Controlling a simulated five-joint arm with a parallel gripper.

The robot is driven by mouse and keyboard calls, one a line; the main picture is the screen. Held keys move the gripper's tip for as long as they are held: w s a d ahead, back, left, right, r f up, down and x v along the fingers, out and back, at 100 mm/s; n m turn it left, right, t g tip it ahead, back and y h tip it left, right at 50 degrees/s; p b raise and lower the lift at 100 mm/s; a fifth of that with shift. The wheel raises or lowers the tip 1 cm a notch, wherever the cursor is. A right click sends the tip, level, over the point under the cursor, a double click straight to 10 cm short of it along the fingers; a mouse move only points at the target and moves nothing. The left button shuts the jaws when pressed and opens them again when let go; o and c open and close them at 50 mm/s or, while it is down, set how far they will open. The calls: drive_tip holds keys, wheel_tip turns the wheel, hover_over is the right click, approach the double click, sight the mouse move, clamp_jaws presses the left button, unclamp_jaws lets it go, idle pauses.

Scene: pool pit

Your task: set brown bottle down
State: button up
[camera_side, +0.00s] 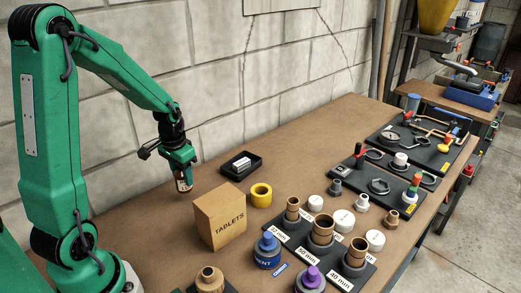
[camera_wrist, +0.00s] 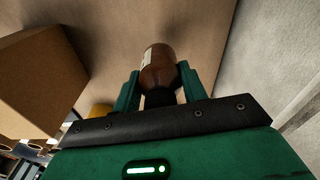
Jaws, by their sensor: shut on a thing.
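The brown bottle (camera_wrist: 159,68) with a pale label and a dark cap end is between my gripper's two green fingers (camera_wrist: 160,88) in the wrist view. My gripper (camera_side: 182,172) is shut on it. In the side view the bottle (camera_side: 184,184) hangs below my gripper, roughly upright, left of the tablets box. It appears above the brown table top (camera_side: 155,225). Whether its base touches the table is hard to tell. Part of the bottle is hidden by the fingers.
A cardboard tablets box (camera_side: 221,217) stands just right of the bottle. Several pipe fittings, cement cans and black boards fill the right. The table left of the box is clear.

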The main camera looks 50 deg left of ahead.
sight(184, 184)
drive_tip(key=shift+f, duration=1.9)
drive_tip(key=shift+f, duration=0.1)
drive_tip(key=o, duration=1)
drive_tip(key=shift+s+r, duration=0.15)
drive_tip(key=shift+r, duration=1.9)
drive_tip(key=shift+s+r, duration=0.15)
drive_tip(key=shift+r, duration=1.9)
drive_tip(key=shift+s+r, duration=0.15)
drive_tip(key=shift+r, duration=1.9)
drive_tip(key=shift+d, duration=0.1)
